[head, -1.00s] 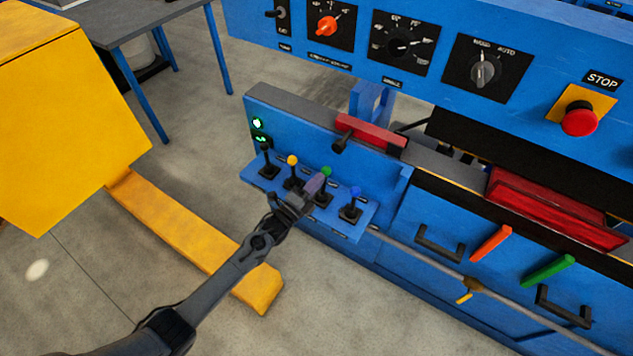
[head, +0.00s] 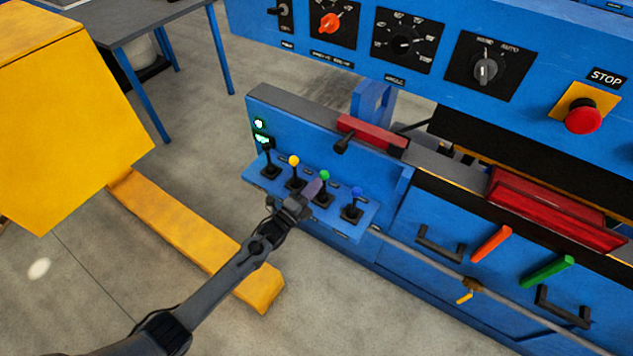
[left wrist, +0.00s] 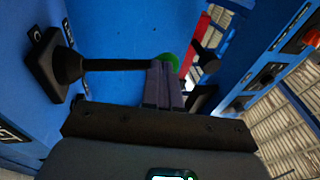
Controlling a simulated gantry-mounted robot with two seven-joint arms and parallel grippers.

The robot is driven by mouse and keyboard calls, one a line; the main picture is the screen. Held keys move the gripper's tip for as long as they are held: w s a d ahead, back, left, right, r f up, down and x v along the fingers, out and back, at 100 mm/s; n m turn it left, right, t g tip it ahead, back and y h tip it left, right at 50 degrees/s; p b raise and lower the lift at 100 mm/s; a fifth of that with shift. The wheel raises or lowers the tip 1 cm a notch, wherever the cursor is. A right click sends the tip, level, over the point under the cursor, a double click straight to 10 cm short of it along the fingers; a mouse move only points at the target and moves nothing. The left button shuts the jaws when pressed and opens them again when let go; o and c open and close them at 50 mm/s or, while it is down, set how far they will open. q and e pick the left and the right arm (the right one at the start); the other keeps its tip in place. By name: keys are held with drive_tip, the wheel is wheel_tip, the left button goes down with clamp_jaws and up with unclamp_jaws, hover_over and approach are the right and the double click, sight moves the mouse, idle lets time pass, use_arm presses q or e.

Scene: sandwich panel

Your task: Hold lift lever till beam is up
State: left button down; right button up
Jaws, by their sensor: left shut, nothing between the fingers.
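A row of small levers stands on a blue shelf (head: 328,222) of the machine. They have a dark lever (head: 267,160) at the left, then yellow (head: 294,160), green (head: 325,175) and blue (head: 357,191) knobs. My left gripper (head: 314,188) is shut and empty, with its purple-grey fingers right beside the green-knobbed lever. In the left wrist view the fingertips (left wrist: 163,80) partly cover the green knob (left wrist: 170,61) and lie at the top of its black stem (left wrist: 115,65). Whether they touch is hard to tell. I cannot tell which part is the beam. My right gripper is not in view.
Green lit indicators (head: 259,124) sit above the dark lever. A blue panel with dials and a red stop button (head: 583,119) hangs above. Black, orange and green handles (head: 548,272) are at the right. A yellow machine part (head: 70,110) stands left.

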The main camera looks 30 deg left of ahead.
use_arm(q)
drive_tip(key=p+v, duration=0.2)
drive_tip(key=v, duration=1)
drive_tip(key=shift+p, duration=0.4)
drive_tip(key=shift+f, duration=0.15)
drive_tip(key=shift+s, duration=0.1)
